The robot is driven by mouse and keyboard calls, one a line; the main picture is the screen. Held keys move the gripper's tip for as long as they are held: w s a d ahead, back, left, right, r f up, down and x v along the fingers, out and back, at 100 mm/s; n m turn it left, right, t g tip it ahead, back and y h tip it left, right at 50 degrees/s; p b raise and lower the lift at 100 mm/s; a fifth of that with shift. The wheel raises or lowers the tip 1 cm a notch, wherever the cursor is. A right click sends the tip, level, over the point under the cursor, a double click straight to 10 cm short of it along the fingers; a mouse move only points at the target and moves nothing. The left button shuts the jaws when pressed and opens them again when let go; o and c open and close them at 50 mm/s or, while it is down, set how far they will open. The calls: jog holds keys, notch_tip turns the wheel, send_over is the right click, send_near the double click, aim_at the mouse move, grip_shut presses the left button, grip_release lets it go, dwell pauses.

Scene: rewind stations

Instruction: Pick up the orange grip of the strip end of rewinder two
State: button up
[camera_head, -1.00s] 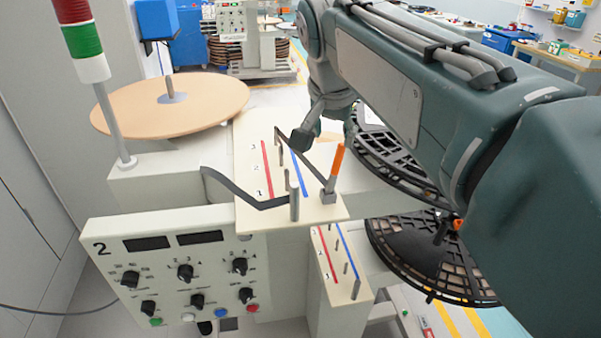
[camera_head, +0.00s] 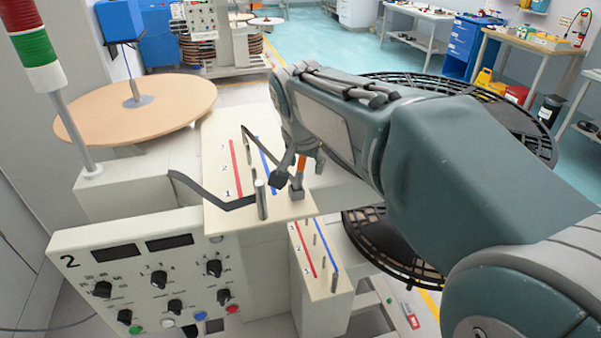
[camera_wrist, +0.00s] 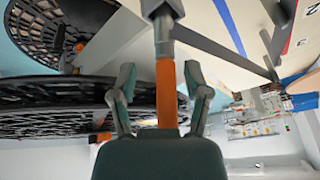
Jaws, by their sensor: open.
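The orange grip (camera_head: 301,163) stands upright on a grey clip (camera_head: 296,193) at the end of the dark strip (camera_head: 213,200), on the cream top plate of rewinder two (camera_head: 130,290). The strip runs around metal posts on the plate. My gripper (camera_head: 299,172) is at the grip, with one finger to each side. In the wrist view, the orange grip (camera_wrist: 166,95) lies between the two spread fingers of my gripper (camera_wrist: 160,75), with a gap on both sides. My gripper is open. The grip's upper part is partly hidden by my gripper in the head view.
A lower plate (camera_head: 322,275) with short posts is below the top plate. Black slotted reels (camera_head: 385,250) lie to the right, under and behind my arm. A wooden disc (camera_head: 135,112) and a red-green signal lamp (camera_head: 35,45) stand at left.

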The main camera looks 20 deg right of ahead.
jog(key=shift+a, duration=0.3)
grip_shut()
jog(key=shift+a, duration=0.25)
jog(key=shift+d, duration=0.2)
